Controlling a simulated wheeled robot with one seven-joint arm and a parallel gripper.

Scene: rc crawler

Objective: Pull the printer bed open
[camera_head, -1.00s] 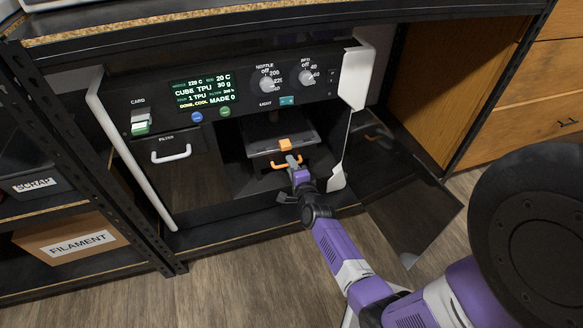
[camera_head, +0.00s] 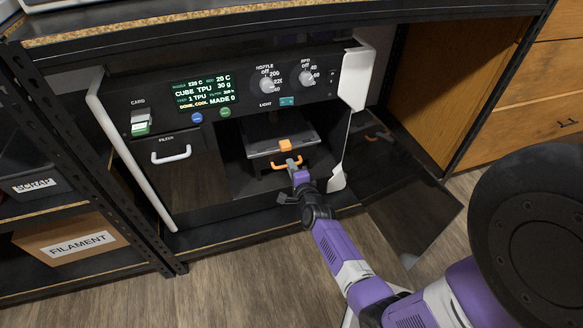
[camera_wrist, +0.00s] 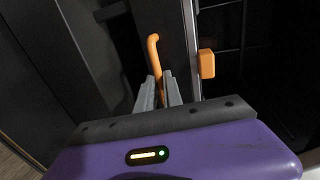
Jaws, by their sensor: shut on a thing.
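The printer bed (camera_head: 265,143) is a dark plate inside the open printer (camera_head: 170,76), with an orange block (camera_head: 285,145) on its front edge. Below that edge is an orange bar handle (camera_head: 276,164). My gripper (camera_head: 292,163) is at the right part of this handle, with its jaws shut on it. In the wrist view the grey fingers (camera_wrist: 161,88) close around the orange handle (camera_wrist: 153,50), whose bent end sticks out beyond them. The orange block (camera_wrist: 206,64) also shows there, right of the fingers.
The printer's dark glass door (camera_head: 410,205) hangs open at the right. A filter drawer with a white handle (camera_head: 171,154) is left of the bed. A shelf with a filament box (camera_head: 75,240) stands at the left. The floor in front is clear.

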